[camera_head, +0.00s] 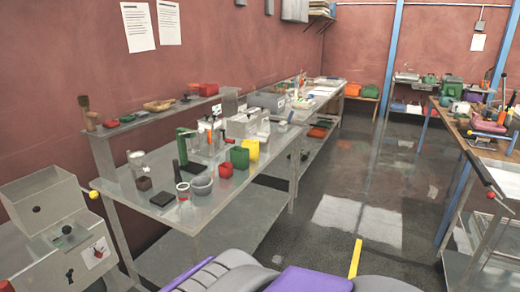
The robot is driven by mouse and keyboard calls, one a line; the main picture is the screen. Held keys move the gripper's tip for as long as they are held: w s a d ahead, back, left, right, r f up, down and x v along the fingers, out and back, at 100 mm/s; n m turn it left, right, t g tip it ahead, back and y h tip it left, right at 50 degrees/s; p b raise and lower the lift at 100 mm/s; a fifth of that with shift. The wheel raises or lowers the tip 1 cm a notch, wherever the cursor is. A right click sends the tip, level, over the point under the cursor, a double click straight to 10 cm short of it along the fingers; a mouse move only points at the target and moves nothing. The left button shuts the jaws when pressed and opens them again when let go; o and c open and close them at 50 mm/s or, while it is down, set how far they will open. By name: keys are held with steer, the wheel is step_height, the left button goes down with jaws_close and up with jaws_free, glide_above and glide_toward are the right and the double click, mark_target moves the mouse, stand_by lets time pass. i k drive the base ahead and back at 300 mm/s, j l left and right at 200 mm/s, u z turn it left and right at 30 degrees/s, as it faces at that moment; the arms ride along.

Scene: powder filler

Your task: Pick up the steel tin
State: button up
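A metal table (215,210) stands left of centre with several small items on it. A grey round container (202,187) sits upright near its front edge and may be the steel tin, but it is too small to be sure. A red-rimmed cylinder (183,191) stands just left of it. A small red container (226,170) is to its right. My gripper is not in view, and only my purple and grey body shows at the bottom.
Green (239,158) and yellow (251,149) containers, a black slab (162,199) and a green device (185,145) share the table. A grey machine (55,230) stands at the left front. A workbench (460,140) stands right. The floor (370,190) between is clear.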

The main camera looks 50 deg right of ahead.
mark_target(264, 138)
steer(key=z, duration=1.5)
